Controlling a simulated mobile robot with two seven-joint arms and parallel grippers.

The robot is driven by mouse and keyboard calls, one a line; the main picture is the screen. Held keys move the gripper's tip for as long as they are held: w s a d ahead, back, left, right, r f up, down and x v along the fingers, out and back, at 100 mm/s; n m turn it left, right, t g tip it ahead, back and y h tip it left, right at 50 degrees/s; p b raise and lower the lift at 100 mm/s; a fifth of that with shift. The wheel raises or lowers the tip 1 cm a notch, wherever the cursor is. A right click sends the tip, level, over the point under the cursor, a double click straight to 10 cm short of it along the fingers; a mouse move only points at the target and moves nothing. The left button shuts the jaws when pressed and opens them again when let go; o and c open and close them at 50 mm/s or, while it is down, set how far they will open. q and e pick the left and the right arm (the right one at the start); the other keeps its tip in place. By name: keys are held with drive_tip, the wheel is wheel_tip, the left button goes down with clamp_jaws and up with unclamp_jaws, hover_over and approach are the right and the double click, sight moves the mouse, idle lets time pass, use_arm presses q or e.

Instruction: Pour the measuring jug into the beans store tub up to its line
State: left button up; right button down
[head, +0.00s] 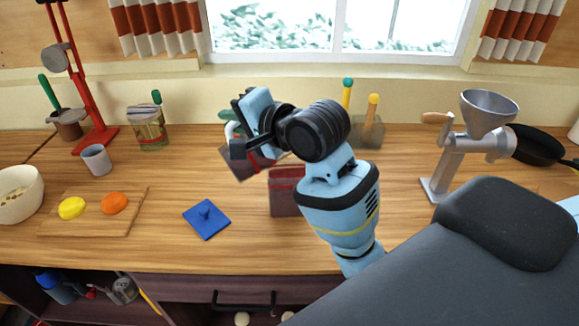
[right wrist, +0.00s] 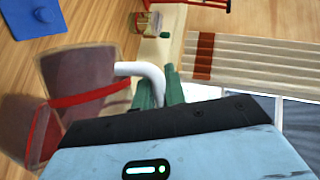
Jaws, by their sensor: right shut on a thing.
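The measuring jug (head: 238,164) is a see-through brownish vessel with a red band and a white handle. My right gripper (head: 231,121) is shut on this handle and holds the jug tilted beside the store tub (head: 286,198), at its left. The tub is see-through brown with a red line and stands on the counter; my right arm partly covers it. In the right wrist view the jug (right wrist: 75,72) is next to the tub (right wrist: 22,128), and the green fingers (right wrist: 160,88) are at the handle. I cannot tell the contents or any flow. My left gripper is out of view.
A blue lid with a knob (head: 207,221) lies on the counter left of the tub. A board (head: 90,222) with yellow and orange pieces, a grey cup (head: 96,160) and a bowl (head: 18,197) are farther left. A metal grinder (head: 465,150) stands right.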

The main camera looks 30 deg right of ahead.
drive_tip(key=shift+d+r, duration=0.15)
drive_tip(key=shift+r, duration=0.05)
drive_tip(key=shift+d+r, duration=0.15)
drive_tip(key=shift+d, duration=0.05)
drive_tip(key=shift+a, duration=0.1)
idle(0.3)
